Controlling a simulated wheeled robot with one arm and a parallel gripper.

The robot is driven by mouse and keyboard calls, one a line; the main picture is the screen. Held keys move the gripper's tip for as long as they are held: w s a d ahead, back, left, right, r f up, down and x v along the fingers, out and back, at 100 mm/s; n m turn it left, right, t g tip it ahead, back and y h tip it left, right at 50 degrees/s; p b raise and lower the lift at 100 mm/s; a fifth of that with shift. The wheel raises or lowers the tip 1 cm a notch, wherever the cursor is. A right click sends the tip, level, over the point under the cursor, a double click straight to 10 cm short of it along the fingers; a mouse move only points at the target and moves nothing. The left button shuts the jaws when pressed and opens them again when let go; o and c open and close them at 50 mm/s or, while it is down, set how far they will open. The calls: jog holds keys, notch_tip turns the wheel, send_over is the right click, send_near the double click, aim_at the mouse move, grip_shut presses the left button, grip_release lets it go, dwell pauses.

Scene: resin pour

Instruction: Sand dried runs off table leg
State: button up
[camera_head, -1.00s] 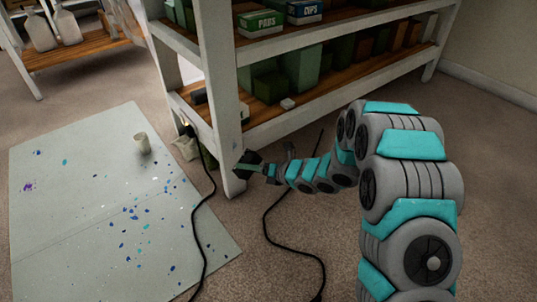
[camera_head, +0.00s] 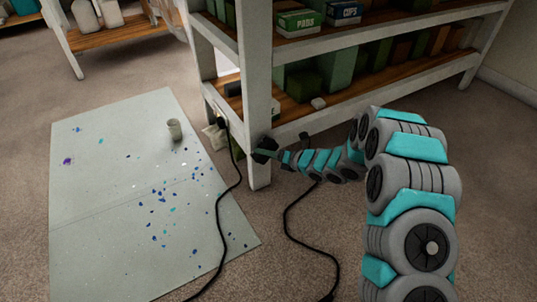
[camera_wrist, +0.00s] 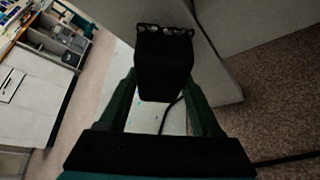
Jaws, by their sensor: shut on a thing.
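The white table leg (camera_head: 259,95) is the near corner post of a shelved bench. It also shows in the wrist view as a pale post (camera_wrist: 208,55). My gripper (camera_head: 276,154) is at the lower part of this leg, on its right side. In the wrist view its green fingers (camera_wrist: 163,85) are shut on a dark block (camera_wrist: 163,68), whose far edge has a row of light, rounded marks. The block's far end is close to the leg; I cannot tell whether it touches. No dried runs can be made out on the leg.
Black cables (camera_head: 232,195) run over the carpet near the leg. Boxes fill the bench shelves (camera_head: 380,80). Carpet right of the sheet is mostly clear.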

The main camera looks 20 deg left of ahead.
jog(key=shift+w+a, duration=0.65)
jog(key=shift+a, duration=0.15)
dwell(0.8)
jog(key=shift+w+d, duration=1.35)
jog(key=shift+w, duration=0.1)
jog(key=shift+f, duration=0.1)
jog(key=shift+w+b, duration=0.1)
jog(key=shift+b, duration=0.3)
jog(key=b, duration=0.1)
jog(key=s+a+b, duration=0.1)
jog(key=shift+s+a+b, duration=0.2)
jog(key=shift+a+b, duration=0.05)
jog(key=shift+b, duration=0.15)
jog(key=shift+s+a, duration=0.7)
jog(key=shift+a+r, duration=0.1)
jog(key=shift+r, duration=0.1)
